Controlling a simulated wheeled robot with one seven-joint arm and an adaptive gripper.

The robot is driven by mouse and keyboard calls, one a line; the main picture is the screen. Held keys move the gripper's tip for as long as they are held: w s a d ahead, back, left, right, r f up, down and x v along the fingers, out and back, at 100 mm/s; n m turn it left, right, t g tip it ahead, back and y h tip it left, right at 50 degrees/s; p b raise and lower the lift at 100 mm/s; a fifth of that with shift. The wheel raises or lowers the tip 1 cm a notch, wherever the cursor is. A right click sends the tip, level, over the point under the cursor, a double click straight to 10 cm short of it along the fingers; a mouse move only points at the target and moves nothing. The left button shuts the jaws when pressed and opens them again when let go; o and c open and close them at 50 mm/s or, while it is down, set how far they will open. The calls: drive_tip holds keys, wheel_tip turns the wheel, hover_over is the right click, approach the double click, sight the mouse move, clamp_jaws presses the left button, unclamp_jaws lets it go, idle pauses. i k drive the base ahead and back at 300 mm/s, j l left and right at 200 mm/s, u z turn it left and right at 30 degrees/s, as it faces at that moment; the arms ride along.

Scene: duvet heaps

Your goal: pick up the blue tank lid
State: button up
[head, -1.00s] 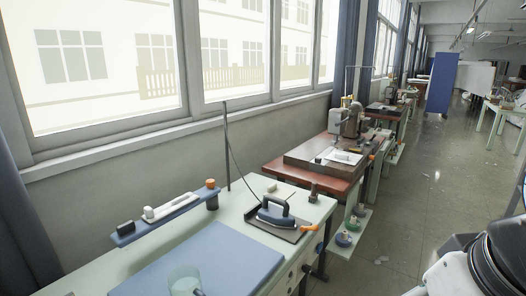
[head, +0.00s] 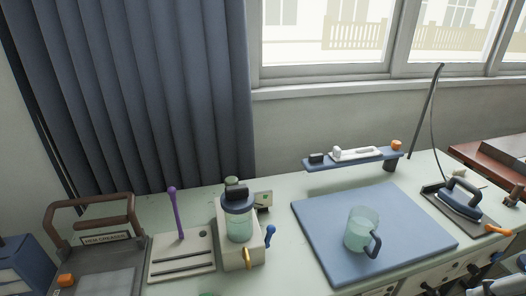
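A dark blue lid (head: 237,204) with a blackish block-shaped grip on top sits on a clear tank (head: 239,229) holding pale green content. The tank stands upright in a cream base (head: 233,258) on the pale green worktop, left of the middle of the head view. The lid appears seated on the tank's rim. My gripper is not in view; only a small white piece, probably of my arm, shows at the bottom right corner, far from the lid.
A purple upright rod (head: 177,212) on a slotted plate (head: 182,264) stands left of the tank. The base carries a blue lever (head: 269,235) and a yellow spout (head: 262,281). A blue mat (head: 320,225) bears a clear mug (head: 361,232). A raised blue shelf (head: 330,164) and an iron (head: 461,200) lie right.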

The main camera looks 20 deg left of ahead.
sight(236, 199)
drive_tip(key=u, duration=1)
drive_tip(key=i+j, duration=0.25)
drive_tip(key=i, duration=0.2)
drive_tip(key=i+j+u, duration=0.1)
drive_tip(key=i, duration=0.3)
drive_tip(key=j, duration=0.1)
